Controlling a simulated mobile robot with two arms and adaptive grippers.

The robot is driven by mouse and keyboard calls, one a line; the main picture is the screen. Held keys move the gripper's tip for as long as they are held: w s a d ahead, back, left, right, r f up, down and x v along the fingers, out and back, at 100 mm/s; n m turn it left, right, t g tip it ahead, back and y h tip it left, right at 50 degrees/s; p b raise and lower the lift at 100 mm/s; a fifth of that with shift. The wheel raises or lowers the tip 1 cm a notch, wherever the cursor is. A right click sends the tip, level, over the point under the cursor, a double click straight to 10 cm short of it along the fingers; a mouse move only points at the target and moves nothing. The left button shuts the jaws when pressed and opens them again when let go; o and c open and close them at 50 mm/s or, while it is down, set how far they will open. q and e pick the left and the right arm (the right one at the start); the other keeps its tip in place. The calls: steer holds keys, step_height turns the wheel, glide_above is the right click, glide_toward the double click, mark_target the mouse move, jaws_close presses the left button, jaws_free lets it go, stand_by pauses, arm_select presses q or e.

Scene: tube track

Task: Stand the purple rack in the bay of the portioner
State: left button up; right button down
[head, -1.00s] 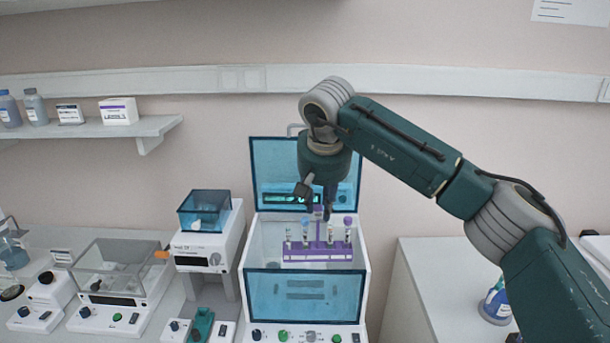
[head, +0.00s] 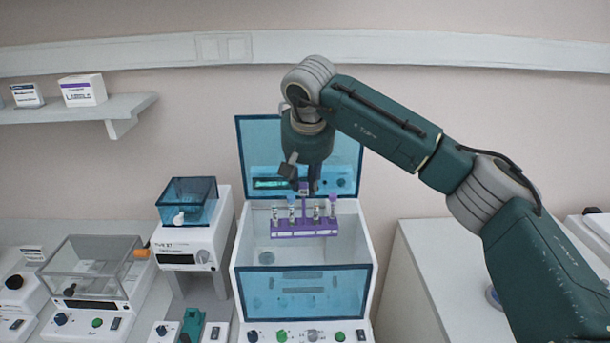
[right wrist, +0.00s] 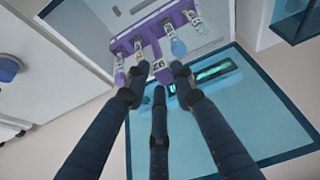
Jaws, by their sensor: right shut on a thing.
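The purple rack (head: 303,232) carries several capped tubes and has a tall middle handle. My right gripper (head: 307,190) points down and is shut on the handle. In the right wrist view the rack (right wrist: 155,33) is beyond the fingertips (right wrist: 160,75), with a labelled handle top between them. The portioner (head: 240,275) is the white machine with a raised clear blue lid and a blue front panel. The rack hangs over its open white bay (head: 335,255); bare bay floor shows below it. The rack's exact height above the floor is hard to tell. My left gripper is out of view.
The raised lid (head: 258,150) stands close behind the gripper, and the blue front panel (head: 311,293) rises in front of the bay. A white device with a blue-topped box (head: 187,235) is on the left. A white cabinet (head: 420,270) stands to the right.

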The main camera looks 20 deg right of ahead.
steer(key=b, duration=0.3)
glide_above(305, 235)
steer(key=w, duration=0.2)
steer(key=f, duration=0.4)
steer(key=shift+s+d+f, duration=0.25)
steer(key=shift+f, duration=0.15)
step_height(305, 235, down, 3)
steer(key=shift+s+b, duration=0.1)
steer(key=shift+b, duration=0.9)
step_height(305, 235, down, 7)
steer(key=b, duration=0.5)
steer(key=shift+f, duration=0.2)
steer(key=shift+f+b, duration=0.75)
steer(key=shift+f, duration=0.45)
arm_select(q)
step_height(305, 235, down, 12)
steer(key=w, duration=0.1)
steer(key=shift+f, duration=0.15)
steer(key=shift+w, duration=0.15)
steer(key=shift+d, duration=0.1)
arm_select(e)
steer(key=shift+f, duration=0.2)
